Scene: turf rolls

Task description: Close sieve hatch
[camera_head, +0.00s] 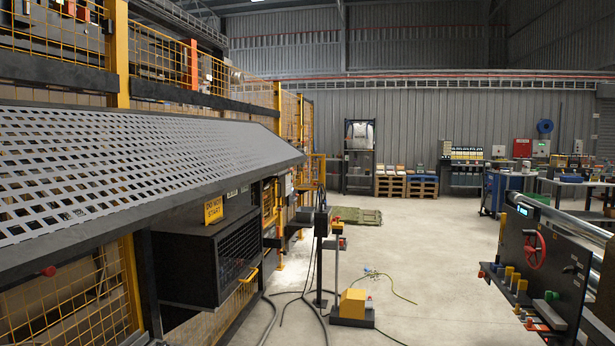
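A large grey perforated panel (130,160) in a dark frame slopes across the left of the head view, close to me. Below it a dark box (190,265) has a black mesh front (238,258). A yellow handle (248,276) is at the lower right of the mesh. A yellow "DO NOT START" sign (213,210) stands at the top of the box. I cannot tell for certain which of these parts is the sieve hatch, or whether it is fully open. Neither of my grippers is in view.
Yellow mesh fencing (75,300) runs along the left. A control panel with a red handwheel (534,250) is at the right. The concrete floor (430,270) between is mostly clear.

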